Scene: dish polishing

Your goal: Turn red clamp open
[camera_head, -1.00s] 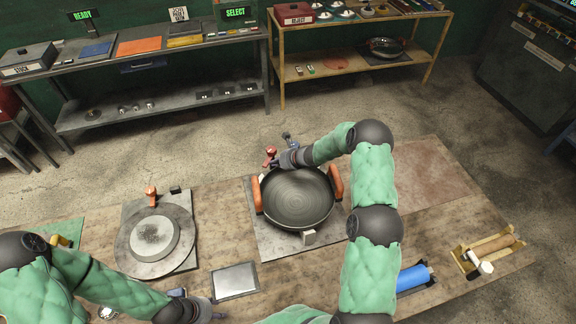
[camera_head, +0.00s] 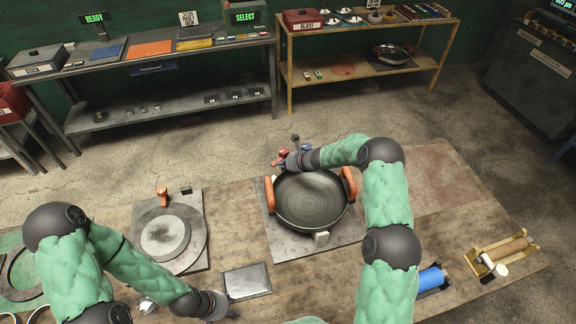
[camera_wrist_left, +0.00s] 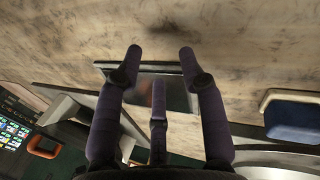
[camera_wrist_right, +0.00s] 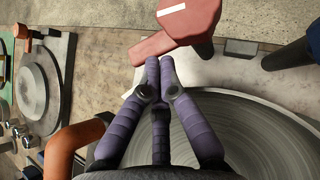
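The red clamp (camera_head: 279,158) stands at the far edge of the grey base plate (camera_head: 294,243), behind the dark round pan (camera_head: 311,201). In the right wrist view, the red clamp's lever (camera_wrist_right: 182,30) fills the top centre. My right gripper (camera_wrist_right: 160,60) has its fingertips close together at the lever's lower edge, with nothing visible between them. Whether they touch the lever is unclear. In the head view, my right gripper (camera_head: 285,163) is beside the clamp. My left gripper (camera_wrist_left: 161,50) is open and empty above a dark rectangular plate (camera_wrist_left: 177,92), far from the clamp.
Orange handles (camera_head: 270,195) flank the pan. A dark blue clamp part (camera_wrist_right: 290,55) is right of the red lever. A round disc (camera_head: 166,237) with an orange knob (camera_head: 162,192) lies left. A blue roller (camera_head: 430,277) and a wooden tray (camera_head: 500,252) lie right.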

